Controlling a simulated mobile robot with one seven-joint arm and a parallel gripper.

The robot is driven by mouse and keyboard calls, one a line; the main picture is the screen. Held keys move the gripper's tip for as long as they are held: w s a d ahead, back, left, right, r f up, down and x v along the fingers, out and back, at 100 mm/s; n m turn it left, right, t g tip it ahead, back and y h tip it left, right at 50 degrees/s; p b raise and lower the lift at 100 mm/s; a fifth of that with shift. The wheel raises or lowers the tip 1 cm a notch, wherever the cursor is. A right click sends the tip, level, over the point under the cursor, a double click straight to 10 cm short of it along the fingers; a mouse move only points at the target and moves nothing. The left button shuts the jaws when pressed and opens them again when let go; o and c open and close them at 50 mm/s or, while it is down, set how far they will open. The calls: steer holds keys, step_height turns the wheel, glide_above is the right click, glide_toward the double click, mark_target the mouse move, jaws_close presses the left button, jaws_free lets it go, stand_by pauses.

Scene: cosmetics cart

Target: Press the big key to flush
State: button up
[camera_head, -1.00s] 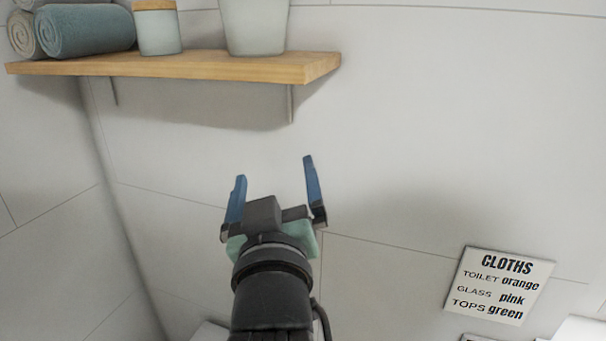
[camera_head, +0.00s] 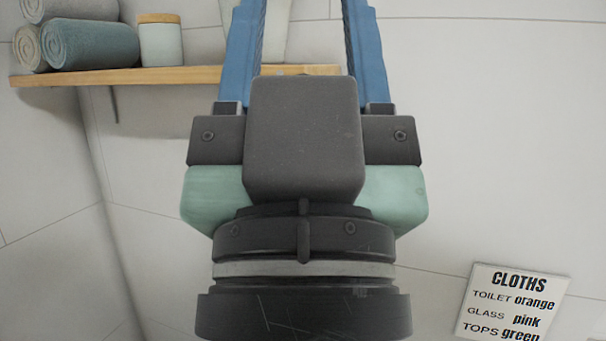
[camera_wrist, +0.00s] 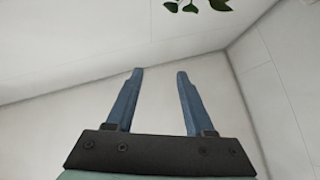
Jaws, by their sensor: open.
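My gripper (camera_head: 305,40) is large and close in the head view, its two blue fingers apart and pointing up, with their tips cut off by the top edge. In the wrist view my gripper (camera_wrist: 160,72) is open with nothing between the fingers; pale wall and ceiling lie beyond it. The big flush key is not visible in either view, and neither is a toilet.
A wooden shelf (camera_head: 150,74) at upper left holds rolled towels (camera_head: 90,44), a lidded jar (camera_head: 160,42) and a pale pot partly behind my gripper. A CLOTHS sign (camera_head: 514,303) is at lower right. Green leaves (camera_wrist: 195,5) show at the wrist view's top. The right wall looks clear.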

jaws_close()
stand_by(1.3)
